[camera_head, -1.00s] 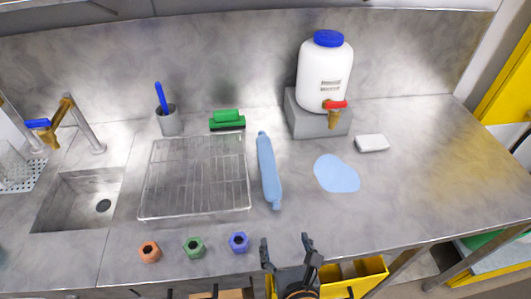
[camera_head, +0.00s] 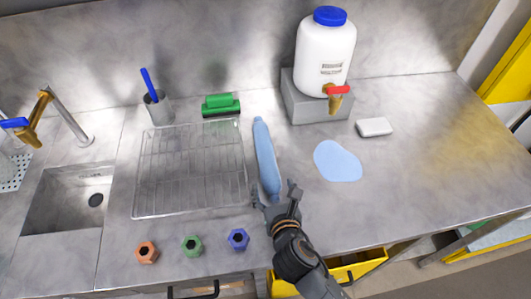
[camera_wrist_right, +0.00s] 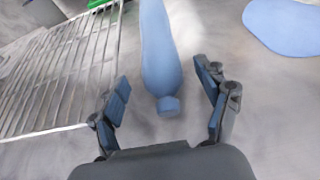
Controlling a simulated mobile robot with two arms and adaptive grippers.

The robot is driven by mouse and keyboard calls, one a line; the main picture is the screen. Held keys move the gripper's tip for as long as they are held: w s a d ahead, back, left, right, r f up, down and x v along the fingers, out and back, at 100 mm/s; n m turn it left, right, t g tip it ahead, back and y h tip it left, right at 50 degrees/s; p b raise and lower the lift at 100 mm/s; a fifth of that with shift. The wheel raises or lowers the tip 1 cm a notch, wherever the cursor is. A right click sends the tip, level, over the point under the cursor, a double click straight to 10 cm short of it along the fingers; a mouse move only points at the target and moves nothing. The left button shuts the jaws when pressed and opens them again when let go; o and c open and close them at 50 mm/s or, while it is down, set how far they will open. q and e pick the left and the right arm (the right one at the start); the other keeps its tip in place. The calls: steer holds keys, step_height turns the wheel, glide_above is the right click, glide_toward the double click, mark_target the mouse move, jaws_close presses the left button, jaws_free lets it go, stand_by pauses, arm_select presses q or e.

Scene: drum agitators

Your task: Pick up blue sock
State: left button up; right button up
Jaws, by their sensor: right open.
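The blue sock (camera_head: 266,157), a long light-blue tube, lies on the grey metal counter just right of the wire rack. In the right wrist view the sock (camera_wrist_right: 158,50) runs away from the gripper, with its narrow knobbed near end facing me. My right gripper (camera_head: 274,191) is open at the sock's near end. In the right wrist view its two fingers (camera_wrist_right: 163,90) stand apart on either side of that end, with gaps on both sides. I cannot tell its exact height above the counter. My left gripper is not in view.
The wire rack (camera_head: 190,170) is close on the left. A flat light-blue patch (camera_head: 338,161) and a white block (camera_head: 374,127) are to the right. A white drum (camera_head: 325,55) stands behind. Orange, green and blue nuts (camera_head: 238,239) sit near the front edge.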

mark_target(270, 177)
steer(key=p+x, duration=0.1)
steer(key=x, duration=0.4)
steer(key=shift+w, duration=0.1)
steer(key=c, duration=1.3)
steer(key=shift+r, duration=0.1)
